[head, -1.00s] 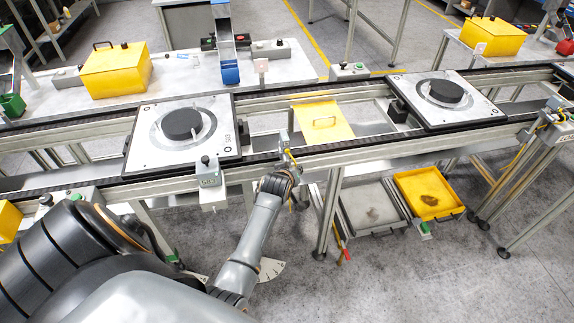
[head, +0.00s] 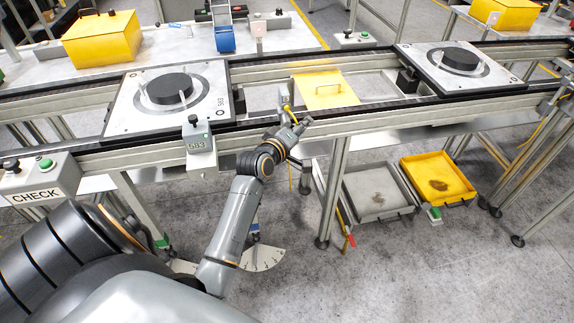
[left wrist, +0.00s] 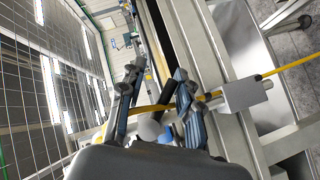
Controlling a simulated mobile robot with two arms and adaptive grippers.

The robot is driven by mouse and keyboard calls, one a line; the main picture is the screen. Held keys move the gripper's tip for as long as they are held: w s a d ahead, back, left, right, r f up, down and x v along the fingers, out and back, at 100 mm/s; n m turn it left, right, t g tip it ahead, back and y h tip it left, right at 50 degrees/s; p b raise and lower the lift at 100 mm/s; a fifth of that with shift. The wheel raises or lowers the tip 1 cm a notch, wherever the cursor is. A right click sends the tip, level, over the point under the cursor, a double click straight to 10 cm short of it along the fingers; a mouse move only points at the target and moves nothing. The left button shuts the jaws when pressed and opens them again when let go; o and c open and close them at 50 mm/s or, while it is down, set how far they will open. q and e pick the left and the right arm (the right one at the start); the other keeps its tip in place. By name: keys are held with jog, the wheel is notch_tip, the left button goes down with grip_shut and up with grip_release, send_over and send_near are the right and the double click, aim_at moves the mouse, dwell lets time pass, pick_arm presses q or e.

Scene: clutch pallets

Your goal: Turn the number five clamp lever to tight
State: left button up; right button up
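No lever marked five can be made out in these frames. A white fan-shaped plate with marks (head: 262,258) shows low beneath the conveyor, partly hidden by my left arm. A thin rod with a red end (head: 350,241) hangs under the conveyor to its right. My left gripper (head: 298,126) is at the conveyor's front rail, right of the box marked 583 (head: 199,145). In the left wrist view its fingers (left wrist: 157,88) stand apart. A yellow strip passes behind and between them; I see nothing clearly gripped. My right gripper is out of view.
Two pallets with black discs, left (head: 167,98) and right (head: 459,66), sit on the conveyor. A yellow panel (head: 325,92) lies between them. A CHECK button box (head: 38,180) is at left. Grey (head: 377,192) and yellow (head: 437,178) trays are below.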

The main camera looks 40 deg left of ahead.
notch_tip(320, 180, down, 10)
jog(key=b, duration=0.9)
pick_arm(q)
jog(key=s+d+n+t+p, duration=0.2)
jog(key=s+n+t+p, duration=0.1)
jog(key=s, duration=1)
notch_tip(320, 180, down, 17)
jog(key=w+d+m+g+h+p, duration=0.1)
jog(key=d+m+g+p, duration=0.2)
jog(key=m+g+p, duration=0.15)
jog(key=s+d+f+m+g+p, duration=0.1)
jog(key=s+f, duration=0.3)
jog(key=f, duration=0.4)
jog(key=s+d+f+m+g+h+p, duration=0.1)
jog(key=s+d+f+m+g+p, duration=0.1)
jog(key=f, duration=0.7)
jog(key=shift+s+d+m+g, duration=0.45)
jog(key=shift+s+d+g, duration=0.65)
jog(key=shift+d, duration=0.1)
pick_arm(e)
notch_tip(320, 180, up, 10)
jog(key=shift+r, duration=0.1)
